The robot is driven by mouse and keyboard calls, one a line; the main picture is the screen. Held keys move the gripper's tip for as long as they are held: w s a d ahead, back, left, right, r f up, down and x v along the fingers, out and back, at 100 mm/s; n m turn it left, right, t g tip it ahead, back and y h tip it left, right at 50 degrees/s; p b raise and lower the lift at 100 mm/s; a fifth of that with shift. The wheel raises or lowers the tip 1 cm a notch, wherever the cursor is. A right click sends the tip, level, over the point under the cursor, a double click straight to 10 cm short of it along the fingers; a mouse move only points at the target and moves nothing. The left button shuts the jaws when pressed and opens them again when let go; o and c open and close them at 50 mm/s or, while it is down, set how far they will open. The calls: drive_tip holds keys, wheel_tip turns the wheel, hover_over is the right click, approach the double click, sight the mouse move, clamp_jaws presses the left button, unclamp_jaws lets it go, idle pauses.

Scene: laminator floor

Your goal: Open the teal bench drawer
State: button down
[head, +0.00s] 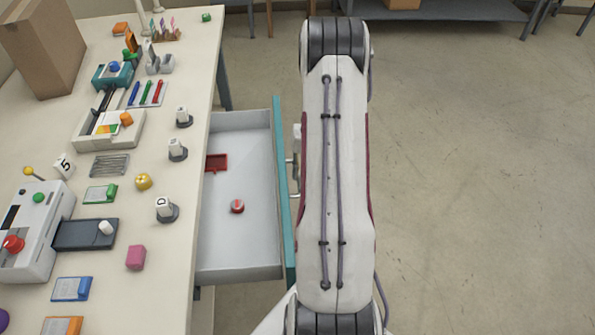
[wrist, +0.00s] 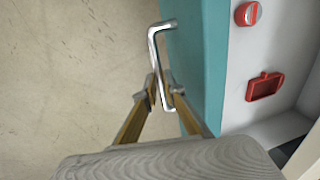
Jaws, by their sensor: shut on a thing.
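The teal bench drawer is pulled out from under the bench, with its teal front (head: 281,180) on the right and its pale inside (head: 245,255) showing in the head view. In the wrist view the teal front (wrist: 200,75) runs down the middle, with a bent metal handle (wrist: 155,50) on it. My gripper (wrist: 160,92) is shut on the lower part of the handle. In the head view my arm hides the gripper and most of the handle. A round red and white thing (head: 237,206) and a red tray-like piece (head: 217,162) lie in the drawer.
The bench top (head: 185,235) on the left holds many small objects, including a cardboard box (head: 45,45), a control box with a red button (head: 35,240) and a pink block (head: 136,257). The floor (head: 470,200) to the right is clear.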

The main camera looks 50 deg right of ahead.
drive_tip(key=c, duration=2.1)
unclamp_jaws()
drive_tip(key=shift+c, duration=0.2)
drive_tip(key=shift+r, duration=0.2)
wheel_tip(320, 180, up, 12)
drive_tip(key=s+d, duration=0.1)
drive_tip(key=shift+s+d+f, duration=0.25)
drive_tip(key=shift+s+d, duration=0.05)
drive_tip(key=s+a+r+n+t, duration=0.1)
drive_tip(key=s+a+r+n, duration=0.2)
drive_tip(key=a+r, duration=0.5)
drive_tip(key=s+a+r+n+t+h, duration=0.1)
drive_tip(key=s+a+r+n, duration=0.2)
drive_tip(key=a, duration=1.6)
drive_tip(key=s+a+r+n+t, duration=0.2)
drive_tip(key=s+a+r, duration=0.5)
drive_tip(key=a+r, duration=0.6)
drive_tip(key=shift+a+r+n+h, duration=0.25)
drive_tip(key=shift+r+n+h, duration=0.05)
drive_tip(key=shift+r+n, duration=0.1)
